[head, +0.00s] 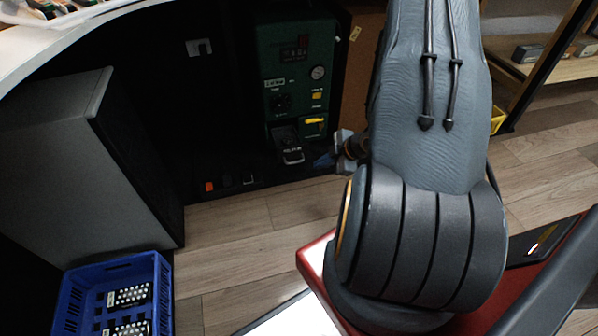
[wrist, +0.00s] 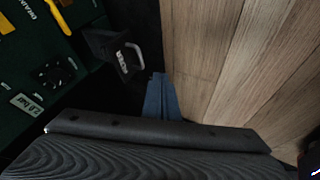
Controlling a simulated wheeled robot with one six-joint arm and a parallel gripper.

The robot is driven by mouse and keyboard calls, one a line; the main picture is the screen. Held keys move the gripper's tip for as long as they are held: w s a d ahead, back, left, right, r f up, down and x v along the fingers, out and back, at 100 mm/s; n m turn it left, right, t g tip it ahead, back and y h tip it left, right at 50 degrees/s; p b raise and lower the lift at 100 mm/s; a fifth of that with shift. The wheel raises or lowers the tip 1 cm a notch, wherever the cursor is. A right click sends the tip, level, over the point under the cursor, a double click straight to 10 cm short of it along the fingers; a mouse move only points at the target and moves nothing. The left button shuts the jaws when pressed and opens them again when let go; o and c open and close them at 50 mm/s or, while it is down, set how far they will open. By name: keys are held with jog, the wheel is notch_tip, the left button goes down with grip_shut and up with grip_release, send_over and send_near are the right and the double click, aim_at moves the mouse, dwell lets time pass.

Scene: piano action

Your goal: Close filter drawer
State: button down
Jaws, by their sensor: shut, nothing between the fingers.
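The filter drawer (head: 287,142) is a black block low on the front of a dark green machine (head: 290,48), with a pale metal handle (head: 293,158) on its face. In the wrist view the drawer (wrist: 106,45) juts out from the green panel, its handle (wrist: 137,57) toward the wood floor. My gripper (head: 324,161) is just right of the drawer in the head view. Its blue fingers (wrist: 158,78) are together and empty, a little apart from the handle in the wrist view. My forearm hides the area right of the gripper.
The machine stands in a dark recess under a curved counter (head: 50,42). A grey cabinet (head: 75,150) and a blue crate (head: 160,290) with black items are on the left. Wood floor (head: 235,240) is clear before the recess. Shelves (head: 560,68) stand at the right.

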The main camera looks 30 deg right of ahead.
aim_at(298, 151)
jog(key=w+a+f+b, duration=0.1)
jog(key=w+f+b, duration=0.6)
jog(key=w+f, duration=0.1)
jog(key=shift+w+a+f+b, duration=0.15)
jog(key=shift+w+a+b, duration=0.25)
jog(key=shift+w, duration=0.4)
jog(key=shift+w, duration=0.1)
